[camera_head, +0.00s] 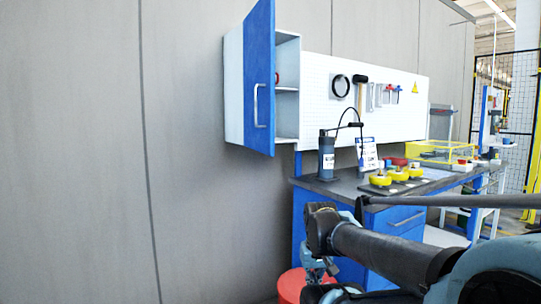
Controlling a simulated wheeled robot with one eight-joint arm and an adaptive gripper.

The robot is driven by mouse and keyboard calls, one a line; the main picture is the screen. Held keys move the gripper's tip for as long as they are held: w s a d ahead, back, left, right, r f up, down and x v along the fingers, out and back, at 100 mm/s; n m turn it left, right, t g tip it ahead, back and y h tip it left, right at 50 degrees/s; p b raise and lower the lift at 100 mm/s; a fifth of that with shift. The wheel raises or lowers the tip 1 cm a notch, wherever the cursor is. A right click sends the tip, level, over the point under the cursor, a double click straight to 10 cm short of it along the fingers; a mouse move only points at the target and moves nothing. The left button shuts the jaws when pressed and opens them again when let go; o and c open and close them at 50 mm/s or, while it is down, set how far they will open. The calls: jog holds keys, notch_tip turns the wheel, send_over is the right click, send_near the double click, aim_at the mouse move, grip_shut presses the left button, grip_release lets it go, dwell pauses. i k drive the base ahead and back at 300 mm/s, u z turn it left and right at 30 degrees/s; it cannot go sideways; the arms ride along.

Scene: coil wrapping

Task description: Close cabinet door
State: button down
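The cabinet (233,90) is a white box on the wall above the left end of the workbench. Its blue door (261,60) stands wide open, swung out toward me, so the shelves inside show. A small red item (277,78) is partly visible inside, behind the door's edge. My arm reaches in from the lower right, below and to the right of the cabinet. My gripper (318,277) seems to hang low near the bench's left front, well apart from the door; its fingers are too unclear to read.
The workbench (340,190) has a dark top with blue drawers. Yellow round parts (381,179), a dark cylinder (326,158) and a clear yellow-edged box (440,150) stand on it. A pegboard (410,110) holds tools. A red bin (290,285) is on the floor. Space left of the door is clear.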

aim_at(259, 26)
jog(key=z, duration=0.05)
jog(key=k, duration=1)
jog(key=u, duration=0.3)
jog(key=i, duration=0.5)
jog(key=u, duration=0.05)
